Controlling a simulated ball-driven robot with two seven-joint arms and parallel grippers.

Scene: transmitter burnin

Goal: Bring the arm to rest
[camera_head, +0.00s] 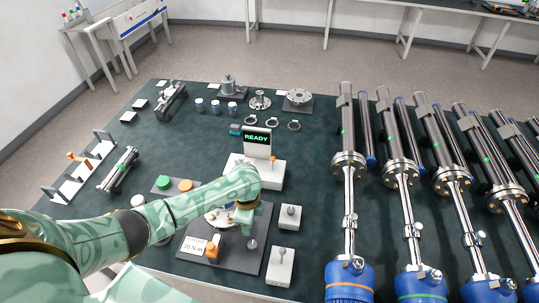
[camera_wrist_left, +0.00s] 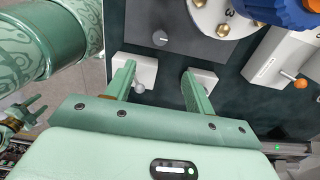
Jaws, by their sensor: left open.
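My left arm (camera_head: 150,217) reaches in from the left over the green table mat, its wrist above the round flanged part on the dark plate. My left gripper (camera_wrist_left: 158,72) is open, with nothing between its fingers. In the wrist view its fingertips overlap two small white boxes, a near one (camera_wrist_left: 143,73) and another (camera_wrist_left: 207,80); contact cannot be judged. Those boxes also show in the head view, one (camera_head: 290,217) behind the other (camera_head: 280,267). A small pronged part at the left edge of the wrist view may be my right gripper (camera_wrist_left: 20,115); its jaw state is unclear.
A dark plate (camera_head: 262,225) with an orange handle lies under my arm. A white READY unit (camera_head: 270,172) stands behind it. Green and orange buttons (camera_head: 174,184) sit left. Tall metal cylinders with blue bases (camera_head: 350,283) fill the right. Open mat shows around (camera_head: 305,155).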

